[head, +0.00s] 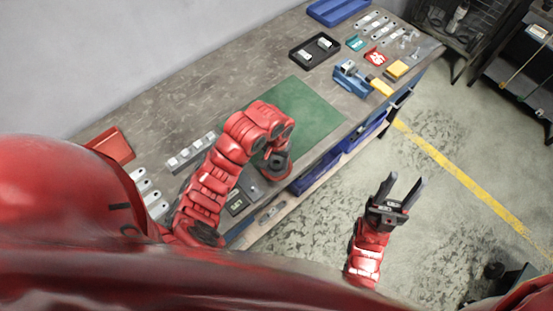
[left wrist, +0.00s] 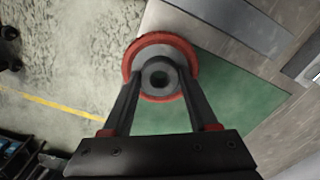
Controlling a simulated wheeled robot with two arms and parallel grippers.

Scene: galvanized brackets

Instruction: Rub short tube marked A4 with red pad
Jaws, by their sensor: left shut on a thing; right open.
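My left gripper (head: 275,164) is shut on the round red pad (left wrist: 160,48), holding it by its dark central hub. In the left wrist view the pad shows a red rim and a dark grey back, between the fingertips (left wrist: 160,84). It appears over the front part of the green mat (head: 300,112). My right gripper (head: 402,192) is open and empty, out over the floor in front of the bench. I cannot make out the A4 mark on any part, so I cannot tell which is the short tube.
A blue fixture (head: 350,78) holding a pale part stands right of the mat, beside yellow blocks (head: 396,70). Behind are a black tray (head: 297,54) with small parts, and several metal brackets (head: 378,27). A red bin (head: 110,145) sits at left. Most of the mat is clear.

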